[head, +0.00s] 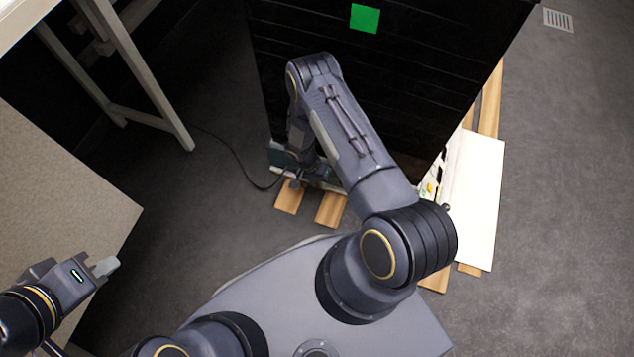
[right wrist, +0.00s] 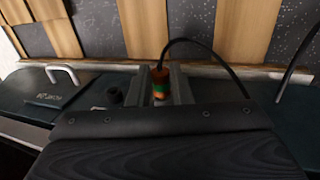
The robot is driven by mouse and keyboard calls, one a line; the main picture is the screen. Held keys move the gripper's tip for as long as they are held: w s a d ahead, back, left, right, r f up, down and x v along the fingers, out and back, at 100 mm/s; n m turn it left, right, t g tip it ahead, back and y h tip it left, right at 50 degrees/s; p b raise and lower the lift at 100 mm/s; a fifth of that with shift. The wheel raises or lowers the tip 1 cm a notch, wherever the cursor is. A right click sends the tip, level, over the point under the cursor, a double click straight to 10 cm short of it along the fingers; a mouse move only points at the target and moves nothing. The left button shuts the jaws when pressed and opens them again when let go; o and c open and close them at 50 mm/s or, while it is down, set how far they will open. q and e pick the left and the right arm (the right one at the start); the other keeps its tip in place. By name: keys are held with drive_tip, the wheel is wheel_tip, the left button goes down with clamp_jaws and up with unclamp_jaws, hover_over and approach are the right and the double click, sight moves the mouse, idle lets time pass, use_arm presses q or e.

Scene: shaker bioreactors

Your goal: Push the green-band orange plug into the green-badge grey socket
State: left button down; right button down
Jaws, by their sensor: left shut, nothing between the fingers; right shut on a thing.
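The orange plug (right wrist: 160,76) with a green band shows in the right wrist view, between the two fingers of my right gripper (right wrist: 160,88). The right gripper is shut on it. A black cable (right wrist: 212,50) arcs from the plug to the right. In the head view, my right gripper (head: 300,182) is low beside the black cabinet, and the plug cannot be made out there. My left gripper (head: 105,266) is shut and empty at the lower left. I cannot make out the grey socket or its green badge in either view.
A black cabinet (head: 400,80) with a green square (head: 365,18) stands on wooden slats (head: 331,209).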

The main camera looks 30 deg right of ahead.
drive_tip(key=shift+w+d, duration=0.15)
drive_tip(key=shift+d, duration=0.05)
drive_tip(key=c, duration=1.2)
unclamp_jaws()
drive_tip(key=shift+c, duration=0.2)
drive_tip(key=p+v, duration=0.2)
drive_tip(key=v, duration=0.5)
drive_tip(key=shift+r, duration=0.35)
drive_tip(key=shift+a, duration=0.1)
